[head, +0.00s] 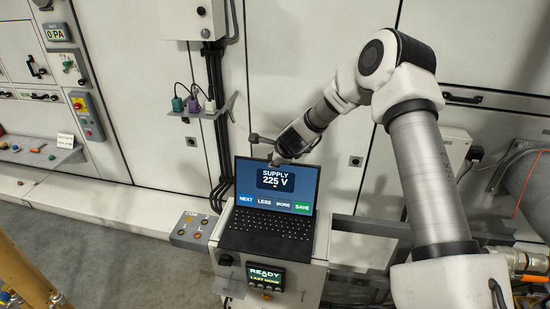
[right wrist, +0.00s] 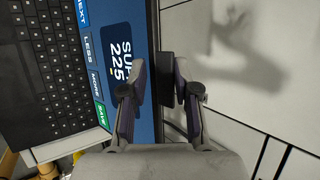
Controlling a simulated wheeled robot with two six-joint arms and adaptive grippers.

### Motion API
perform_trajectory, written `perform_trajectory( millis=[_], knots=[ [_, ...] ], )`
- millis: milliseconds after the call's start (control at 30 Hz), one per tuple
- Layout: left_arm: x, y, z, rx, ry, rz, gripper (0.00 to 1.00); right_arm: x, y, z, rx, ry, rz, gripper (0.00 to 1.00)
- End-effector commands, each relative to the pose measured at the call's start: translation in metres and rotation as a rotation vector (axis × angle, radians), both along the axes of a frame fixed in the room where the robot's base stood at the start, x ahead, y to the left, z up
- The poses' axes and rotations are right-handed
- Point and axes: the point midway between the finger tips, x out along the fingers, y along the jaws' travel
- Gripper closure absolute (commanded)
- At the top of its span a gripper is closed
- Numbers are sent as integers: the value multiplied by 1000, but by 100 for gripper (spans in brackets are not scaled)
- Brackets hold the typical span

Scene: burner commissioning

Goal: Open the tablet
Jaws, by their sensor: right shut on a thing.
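The tablet (head: 268,215) is a dark laptop-like device standing open on a light cabinet. Its screen (head: 290,182) is raised and lit, reading SUPPLY 225 V above NEXT, LESS, MORE and SAVE. The keyboard (head: 268,223) lies flat in front of it. My right gripper (head: 274,160) is at the screen's top edge. In the right wrist view, the right gripper (right wrist: 153,82) has one finger on the screen's face and the other behind it, shut on the screen's edge. My left gripper is in neither view.
A control box (head: 193,230) with buttons adjoins the cabinet at left. A READY display (head: 266,277) is on the cabinet front. A small shelf with plugs (head: 203,108) is on the wall behind.

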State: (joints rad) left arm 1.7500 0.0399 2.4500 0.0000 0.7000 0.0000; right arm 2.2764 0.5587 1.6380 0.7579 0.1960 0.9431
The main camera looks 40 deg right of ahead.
Motion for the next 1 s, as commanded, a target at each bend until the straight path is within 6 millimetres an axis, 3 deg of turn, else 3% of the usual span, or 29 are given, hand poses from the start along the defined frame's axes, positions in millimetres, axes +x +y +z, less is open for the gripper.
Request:
perform_trajectory(
  millis=[233,267,667,833,1000],
  knots=[
    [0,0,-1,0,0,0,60,-3,1,-6,-1,10,5,100],
    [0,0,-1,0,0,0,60,-3,1,-6,-1,10,5,70],
    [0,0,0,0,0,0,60,-4,1,-2,2,7,2,70],
    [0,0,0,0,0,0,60,-19,5,19,5,3,1,70],
    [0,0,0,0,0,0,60,-46,12,54,5,0,0,70]
  ],
)
